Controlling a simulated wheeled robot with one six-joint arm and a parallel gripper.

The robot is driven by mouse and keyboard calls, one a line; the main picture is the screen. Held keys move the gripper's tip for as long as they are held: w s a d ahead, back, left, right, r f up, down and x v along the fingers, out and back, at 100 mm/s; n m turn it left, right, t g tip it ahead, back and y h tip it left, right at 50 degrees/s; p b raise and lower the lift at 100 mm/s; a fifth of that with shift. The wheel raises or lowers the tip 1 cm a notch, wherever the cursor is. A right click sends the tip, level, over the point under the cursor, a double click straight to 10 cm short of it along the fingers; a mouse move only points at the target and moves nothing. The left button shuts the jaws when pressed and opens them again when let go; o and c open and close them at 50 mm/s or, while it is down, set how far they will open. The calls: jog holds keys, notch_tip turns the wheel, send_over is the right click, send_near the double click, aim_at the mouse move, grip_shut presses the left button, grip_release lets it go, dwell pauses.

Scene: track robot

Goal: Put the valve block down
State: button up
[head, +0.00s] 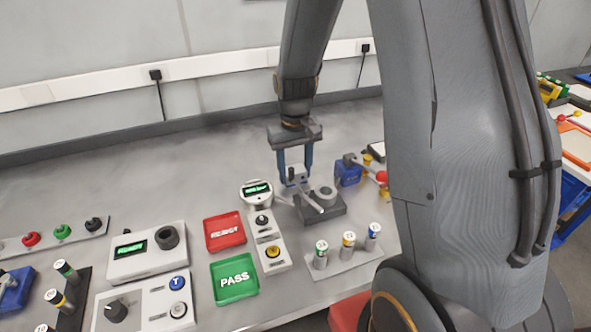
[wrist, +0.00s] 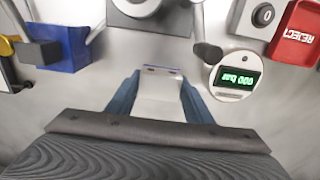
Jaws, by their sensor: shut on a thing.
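My gripper (head: 295,172) has its blue fingers closed on the valve block (head: 297,176), a small light-grey block. In the wrist view the block (wrist: 160,96) sits between the two fingers (wrist: 157,98), with small dark marks on its far edge. In the head view it is just behind and left of a dark grey fixture (head: 325,212) with a round top. I cannot tell whether its underside touches the bench.
A round gauge (head: 256,193) with a green display stands left of the gripper; it also shows in the wrist view (wrist: 237,76). A red REJECT tray (head: 225,232) and green PASS tray (head: 235,278) lie front left. A blue block (head: 347,173) stands to the right. Bench behind is clear.

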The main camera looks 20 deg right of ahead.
jog(key=shift+f, duration=0.15)
jog(key=o, duration=1.3)
